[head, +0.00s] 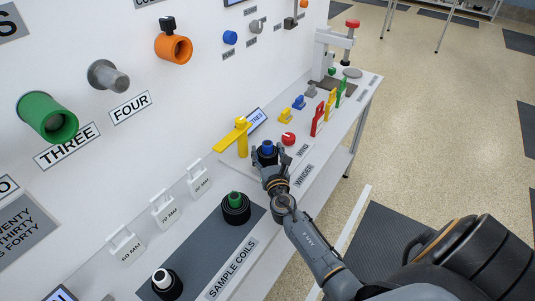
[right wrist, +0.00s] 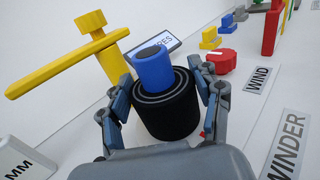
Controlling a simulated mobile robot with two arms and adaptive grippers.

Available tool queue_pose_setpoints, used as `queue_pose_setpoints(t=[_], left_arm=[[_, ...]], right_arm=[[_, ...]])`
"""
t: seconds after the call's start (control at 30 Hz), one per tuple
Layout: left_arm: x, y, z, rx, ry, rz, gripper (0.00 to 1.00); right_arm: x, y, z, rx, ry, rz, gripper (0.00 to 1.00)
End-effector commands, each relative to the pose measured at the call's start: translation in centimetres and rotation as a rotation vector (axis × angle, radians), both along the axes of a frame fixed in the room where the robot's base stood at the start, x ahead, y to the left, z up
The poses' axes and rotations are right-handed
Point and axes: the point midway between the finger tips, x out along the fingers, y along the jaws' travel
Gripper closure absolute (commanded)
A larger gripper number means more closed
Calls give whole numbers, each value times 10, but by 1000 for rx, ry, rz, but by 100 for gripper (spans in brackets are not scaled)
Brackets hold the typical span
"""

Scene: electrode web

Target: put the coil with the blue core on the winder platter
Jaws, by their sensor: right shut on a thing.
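The coil with the blue core shows in the head view (head: 267,149) at the winder station, and in the right wrist view its black body (right wrist: 167,112) and blue core (right wrist: 153,70) stand about upright. My right gripper (head: 267,156) is shut on the black body, with one finger on each side; it also shows in the right wrist view (right wrist: 166,108). I cannot tell whether the coil's underside touches anything. My left gripper is not in view.
A yellow post with a bar (head: 241,138) stands just left of the coil. A red knob (head: 288,139) is close on the right. A green-core coil (head: 236,208) and a white-core coil (head: 166,283) stand on the grey mat (head: 207,247). Coloured parts stand further back.

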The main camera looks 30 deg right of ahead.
Motion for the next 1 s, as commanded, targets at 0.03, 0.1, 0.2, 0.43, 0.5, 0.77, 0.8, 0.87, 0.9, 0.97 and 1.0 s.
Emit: queue_pose_setpoints(t=[0.03,0.1,0.2,0.43,0.5,0.77,0.8,0.87,0.9,0.97,1.0], left_arm=[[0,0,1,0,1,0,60],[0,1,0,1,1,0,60],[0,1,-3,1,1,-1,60],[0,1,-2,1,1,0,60],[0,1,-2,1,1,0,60],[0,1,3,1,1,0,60],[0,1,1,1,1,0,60],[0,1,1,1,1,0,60],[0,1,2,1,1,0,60],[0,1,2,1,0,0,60],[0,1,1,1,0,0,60]], right_arm=[[0,0,2,-1,-3,0,83],[0,0,2,-1,-3,0,83],[0,0,-2,-1,-3,0,83],[0,0,-2,0,0,0,14],[0,0,-2,0,0,0,14],[0,0,4,0,0,0,14],[-5,2,0,1,2,0,14],[-14,6,-1,0,2,1,14],[-20,8,-1,0,2,1,14],[-32,13,0,0,3,0,14],[-40,17,-1,1,3,1,14]])
